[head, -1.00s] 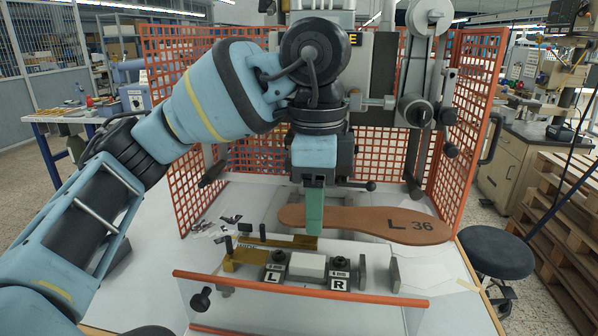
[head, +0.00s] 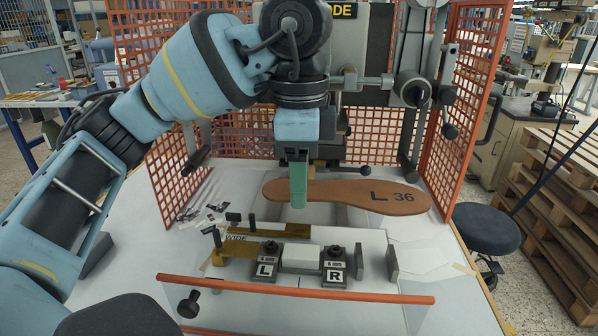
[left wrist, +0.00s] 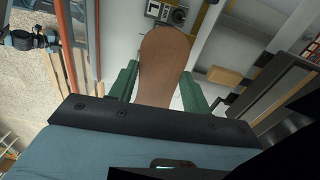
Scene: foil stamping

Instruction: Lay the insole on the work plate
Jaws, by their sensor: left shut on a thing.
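The brown insole (head: 345,192), marked L 36, is held level in the air in the head view. My left gripper (head: 298,202) has green fingers and is shut on the insole's left end. In the left wrist view the insole (left wrist: 165,62) runs away from me between the green fingers (left wrist: 163,85). The pale work plate (head: 372,243) lies below and nearer in the head view, apart from the insole. Blocks marked L (head: 265,268) and R (head: 335,272) and a brass bar (head: 262,233) marked WIDE sit at it. My right gripper is out of view.
An orange mesh guard (head: 462,115) stands on both sides and behind. The press (head: 375,75) rises behind the insole. A clear panel with an orange top rail (head: 300,291) crosses the front. Loose scraps (head: 195,212) lie left. A black stool (head: 480,230) stands right.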

